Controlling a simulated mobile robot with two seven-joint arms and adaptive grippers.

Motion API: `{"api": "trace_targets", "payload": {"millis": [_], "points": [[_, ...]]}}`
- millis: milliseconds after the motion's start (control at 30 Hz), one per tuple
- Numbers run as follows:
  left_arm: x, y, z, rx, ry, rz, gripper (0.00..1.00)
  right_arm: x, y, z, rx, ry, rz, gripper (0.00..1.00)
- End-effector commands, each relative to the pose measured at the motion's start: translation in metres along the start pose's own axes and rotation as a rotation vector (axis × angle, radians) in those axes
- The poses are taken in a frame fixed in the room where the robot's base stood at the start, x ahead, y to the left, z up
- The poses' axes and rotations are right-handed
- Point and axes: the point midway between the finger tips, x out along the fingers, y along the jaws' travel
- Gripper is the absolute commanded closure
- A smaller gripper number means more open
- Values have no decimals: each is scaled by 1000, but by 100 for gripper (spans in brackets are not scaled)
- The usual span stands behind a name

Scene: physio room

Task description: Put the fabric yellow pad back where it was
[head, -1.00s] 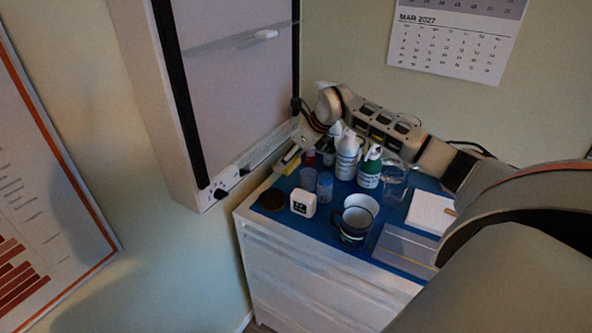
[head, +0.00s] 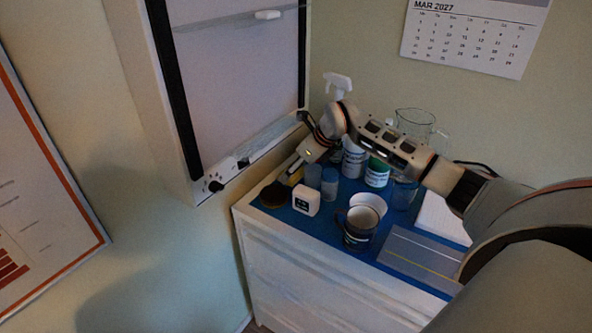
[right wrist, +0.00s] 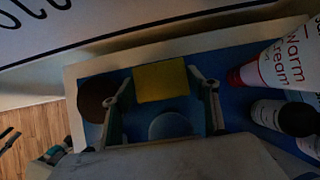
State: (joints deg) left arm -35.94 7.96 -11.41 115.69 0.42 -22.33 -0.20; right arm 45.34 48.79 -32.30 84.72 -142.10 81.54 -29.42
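The yellow fabric pad (right wrist: 161,81) shows in the right wrist view, between the fingertips of my right gripper (right wrist: 161,84), with the blue top around it. The fingers stand wide apart, one at each side edge of the pad. I cannot tell whether they press on it or whether it rests on the top. In the head view my right gripper (head: 308,158) reaches down at the back left of the cabinet, and a small bit of yellow (head: 296,170) shows by it. My left gripper is not in view.
A brown disc (head: 274,195), white cube (head: 306,200) and blue-lidded jar (head: 329,184) stand close by. A dark mug (head: 358,232), several bottles and a glass jug (head: 416,122) crowd the blue-topped cabinet (head: 290,270). A framed board (head: 240,90) hangs at the left.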

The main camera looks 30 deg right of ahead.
Motion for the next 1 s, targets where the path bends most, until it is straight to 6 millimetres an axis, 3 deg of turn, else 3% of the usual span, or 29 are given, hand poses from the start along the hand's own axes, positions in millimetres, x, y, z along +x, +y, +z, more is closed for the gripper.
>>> {"api": "trace_targets", "payload": {"millis": [367, 533, 667, 833, 1000], "points": [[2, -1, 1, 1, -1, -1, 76, 0, 0, 0, 0, 0, 1, 25], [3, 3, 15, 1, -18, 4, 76, 8, 1, -6, 2, 2, 4, 25], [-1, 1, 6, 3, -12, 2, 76, -23, -1, -1, -3, -3, -4, 25], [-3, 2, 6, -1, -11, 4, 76, -52, -2, -17, -3, 0, -4, 25], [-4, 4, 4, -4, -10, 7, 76, -86, -2, -16, -2, -2, -3, 25]]}}
